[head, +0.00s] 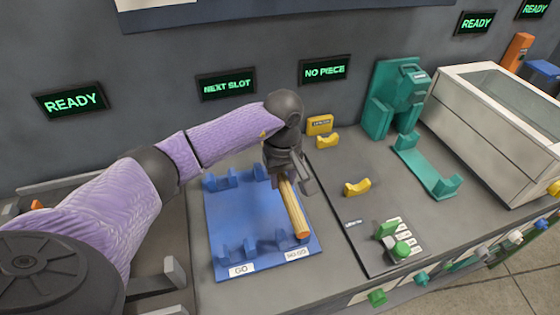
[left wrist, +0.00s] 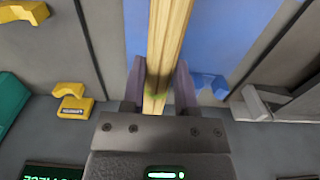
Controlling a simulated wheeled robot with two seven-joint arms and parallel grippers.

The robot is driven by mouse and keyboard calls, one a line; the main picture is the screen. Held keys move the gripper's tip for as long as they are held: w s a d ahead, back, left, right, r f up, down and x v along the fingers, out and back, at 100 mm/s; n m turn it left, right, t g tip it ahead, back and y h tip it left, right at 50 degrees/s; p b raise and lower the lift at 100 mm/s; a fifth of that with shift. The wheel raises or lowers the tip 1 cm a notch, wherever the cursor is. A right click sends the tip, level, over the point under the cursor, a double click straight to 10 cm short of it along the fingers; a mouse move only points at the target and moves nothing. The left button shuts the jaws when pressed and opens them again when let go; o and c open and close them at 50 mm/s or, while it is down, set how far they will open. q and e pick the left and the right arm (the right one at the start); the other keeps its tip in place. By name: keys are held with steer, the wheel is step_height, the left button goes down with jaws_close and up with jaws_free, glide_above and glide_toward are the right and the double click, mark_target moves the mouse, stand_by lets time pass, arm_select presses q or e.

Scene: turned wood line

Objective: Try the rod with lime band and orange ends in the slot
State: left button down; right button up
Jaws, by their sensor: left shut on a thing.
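The rod (head: 294,205) is pale wood with an orange near end. A lime patch shows on the rod in the left wrist view (left wrist: 168,40), between the fingers. My left gripper (head: 283,178) is shut on the rod near its far end, which the gripper hides in the head view. The blue gauge block (head: 232,218) has upright notched supports at its far and near edges, with labels GO (head: 241,269) and NO-GO (head: 297,254). The rod lies along the block's right side, its near end over the NO-GO support. I cannot tell whether it touches the slot. My right gripper is not in view.
Right of the block stand yellow cradles (head: 357,187), a teal stand (head: 398,98), a teal cradle (head: 430,170) and a panel with green knobs (head: 388,230). A grey glass-topped box (head: 490,110) stands farther right. Wall displays read NEXT SLOT (head: 226,86) and NO PIECE (head: 324,69).

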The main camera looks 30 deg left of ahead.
arm_select(q)
steer(key=shift+f+b, duration=0.45)
steer(key=shift+f, duration=0.1)
step_height(320, 180, down, 6)
steer(key=b, duration=0.4)
steer(key=shift+r, duration=0.3)
